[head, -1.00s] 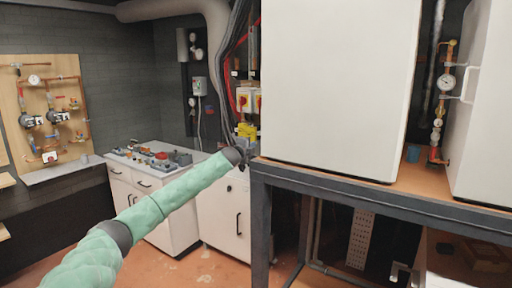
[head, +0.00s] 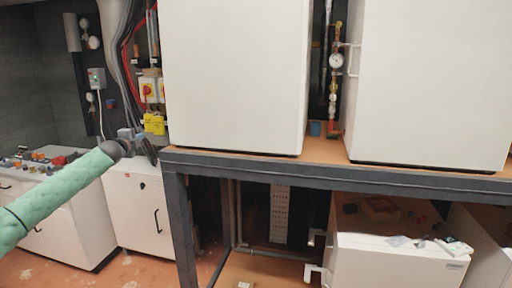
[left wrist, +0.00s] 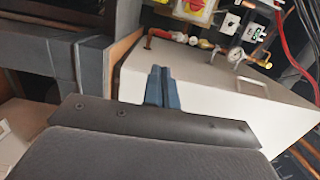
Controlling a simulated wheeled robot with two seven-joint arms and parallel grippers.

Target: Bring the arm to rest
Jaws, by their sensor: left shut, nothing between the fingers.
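My left arm comes in from the left of the head view in a green sleeve, with a dark wrist at its end. My left gripper (head: 132,140) is small there, in front of the pipes and cables by the wall. In the left wrist view its two blue-grey fingers (left wrist: 162,87) are together, with nothing between them. Behind them is a white surface (left wrist: 215,95). My right gripper is not in view.
A dark metal frame (head: 330,176) carries two large white cabinets (head: 235,75). White base units (head: 140,208) stand at the left, below my arm. A yellow box (head: 154,124) and red switches hang near the gripper. Some floor (head: 135,270) shows clear at the lower left.

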